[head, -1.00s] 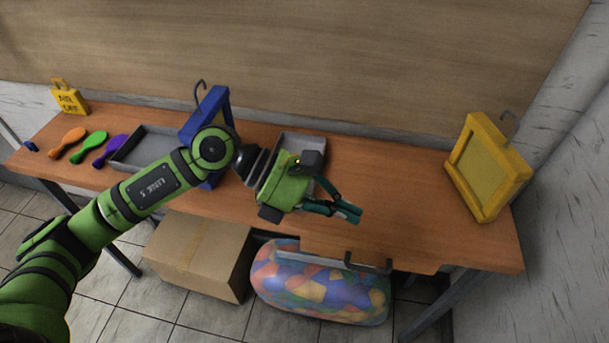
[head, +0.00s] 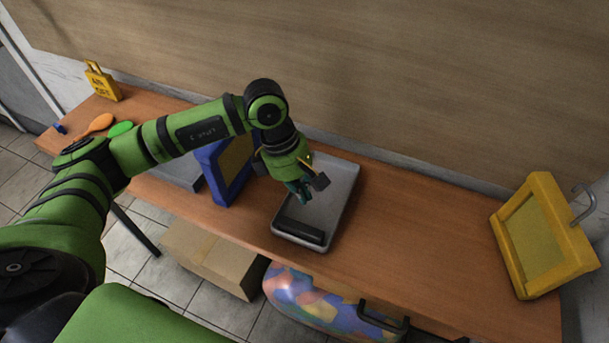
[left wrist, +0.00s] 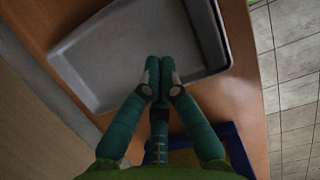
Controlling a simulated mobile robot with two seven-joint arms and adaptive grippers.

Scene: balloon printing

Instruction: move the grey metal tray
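A grey metal tray (head: 335,200) lies on the wooden table right of the blue frame, with a dark bar (head: 299,232) across its front end. It fills the upper part of the left wrist view (left wrist: 115,50). My left gripper (head: 304,194) points down over the tray's left part. In the left wrist view its fingertips (left wrist: 160,74) are together over the tray with nothing visible between them. I cannot tell whether they touch it. Another grey tray (head: 180,172) is partly hidden behind my left arm and the blue frame. My right gripper is out of view.
The blue frame (head: 219,190) stands close left of the tray. A yellow frame (head: 502,252) stands at the table's right end. The table (head: 420,235) between the tray and the yellow frame is clear.

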